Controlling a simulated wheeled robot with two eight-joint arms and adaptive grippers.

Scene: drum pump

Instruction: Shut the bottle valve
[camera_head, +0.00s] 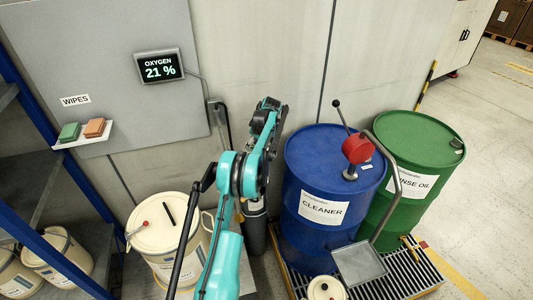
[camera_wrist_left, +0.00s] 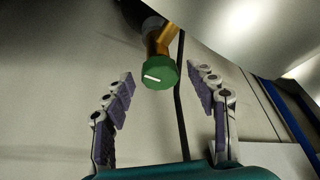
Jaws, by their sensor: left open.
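The bottle valve has a round green knob (camera_wrist_left: 158,73) with a white line on its face, on a brass body (camera_wrist_left: 156,42), in the left wrist view. My left gripper (camera_wrist_left: 161,79) is open, with one finger on each side of the knob and a gap on both sides. The knob looks untouched. In the head view my left gripper (camera_head: 268,110) is near the wall, and it and the arm hide the valve. Part of a dark grey bottle (camera_head: 256,228) shows below the arm. My right gripper is in neither view.
A blue drum (camera_head: 300,212) with a red pump (camera_head: 357,149) stands right of my arm, a green drum (camera_head: 425,145) beyond it. A cream drum (camera_head: 160,232) is at left by a blue-framed shelf (camera_head: 30,130). A panel reads oxygen 21 % (camera_head: 160,66). A dark hose (camera_wrist_left: 180,110) runs behind the knob.

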